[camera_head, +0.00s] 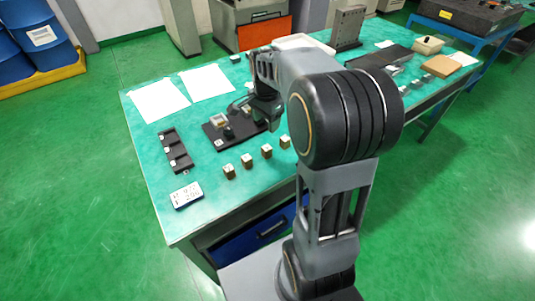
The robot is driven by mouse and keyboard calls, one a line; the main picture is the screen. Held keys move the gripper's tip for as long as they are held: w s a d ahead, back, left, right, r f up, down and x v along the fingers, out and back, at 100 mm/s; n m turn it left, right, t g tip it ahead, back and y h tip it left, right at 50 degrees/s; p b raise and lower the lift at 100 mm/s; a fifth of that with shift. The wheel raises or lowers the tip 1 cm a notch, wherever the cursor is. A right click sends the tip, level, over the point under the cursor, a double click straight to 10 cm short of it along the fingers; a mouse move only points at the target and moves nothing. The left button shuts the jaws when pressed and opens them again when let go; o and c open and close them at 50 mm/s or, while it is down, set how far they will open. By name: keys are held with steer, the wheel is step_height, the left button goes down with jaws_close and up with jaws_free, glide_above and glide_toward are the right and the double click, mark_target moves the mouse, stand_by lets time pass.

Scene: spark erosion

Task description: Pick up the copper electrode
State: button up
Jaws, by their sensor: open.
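I cannot tell for sure which piece is the copper electrode. Several small blocks with pale tops and brownish-gold sides stand in a slanting row near the table's front edge; the nearest block (229,172) is at the row's left end. My gripper (264,122) is open, pointing down over the right end of that plate. The arm hides part of the plate and the table right of it; the space between the fingers is too small to make out.
The green table (150,190) holds a black rack (176,150) with small pale pieces, a digital readout (187,195) and white sheets (159,100).

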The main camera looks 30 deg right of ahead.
steer(key=m, duration=0.1)
glide_above(267, 148)
steer(key=f, duration=0.8)
steer(key=shift+w+d+f, duration=0.1)
steer(key=shift+d, duration=0.1)
steer(key=shift+a+f, duration=0.2)
steer(key=shift+f, duration=3.1)
jaws_close()
